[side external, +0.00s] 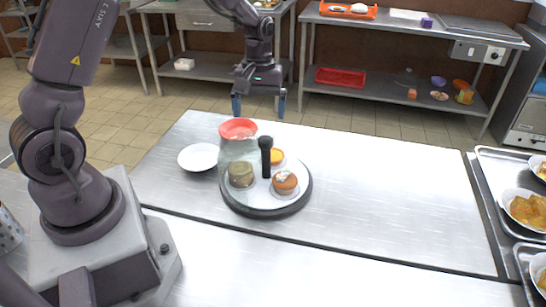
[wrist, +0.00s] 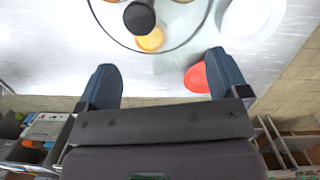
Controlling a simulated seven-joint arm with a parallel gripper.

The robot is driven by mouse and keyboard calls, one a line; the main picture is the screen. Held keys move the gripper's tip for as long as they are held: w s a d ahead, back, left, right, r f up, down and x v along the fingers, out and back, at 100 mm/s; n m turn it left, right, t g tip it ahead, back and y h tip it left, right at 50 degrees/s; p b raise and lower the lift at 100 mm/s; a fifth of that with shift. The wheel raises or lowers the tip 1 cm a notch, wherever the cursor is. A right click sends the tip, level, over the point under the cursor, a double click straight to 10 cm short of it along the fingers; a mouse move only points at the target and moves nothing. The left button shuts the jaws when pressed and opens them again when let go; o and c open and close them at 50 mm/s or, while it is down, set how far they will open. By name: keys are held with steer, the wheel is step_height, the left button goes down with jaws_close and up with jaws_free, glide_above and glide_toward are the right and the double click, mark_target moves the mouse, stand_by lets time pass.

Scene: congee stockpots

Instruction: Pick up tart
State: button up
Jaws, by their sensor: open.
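The tart (side external: 277,156) is small, round and yellow-orange. It sits on a round dark-rimmed tray (side external: 262,213), behind and right of an upright black handle (side external: 265,160), which partly hides it. In the wrist view the tart (wrist: 151,40) shows beside the black handle's round top (wrist: 139,16). My gripper (side external: 258,106) is open and empty, with blue fingers pointing down, above and behind the tray at the table's far edge. In the wrist view the gap between my fingers (wrist: 162,62) is empty, with the tart just beyond it.
A frosted muffin (side external: 285,182) and a grey-brown round item (side external: 241,174) share the tray. A clear jar with a red top (side external: 238,128) stands close behind it. A white plate (side external: 198,157) lies left. The table's right side is clear up to trays of food (side external: 484,170).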

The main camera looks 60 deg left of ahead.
step_height(320, 180, down, 2)
steer(key=w+a+n, duration=0.1)
steer(key=w+n, duration=0.1)
steer(key=n, duration=0.3)
glide_above(273, 155)
steer(key=shift+t, duration=0.3)
steer(key=f, duration=0.7)
steer(key=shift+w+a, duration=0.15)
steer(key=shift+a, duration=0.15)
steer(key=shift+d+f, duration=0.15)
steer(key=shift+f, duration=2.5)
steer(key=c, duration=1)
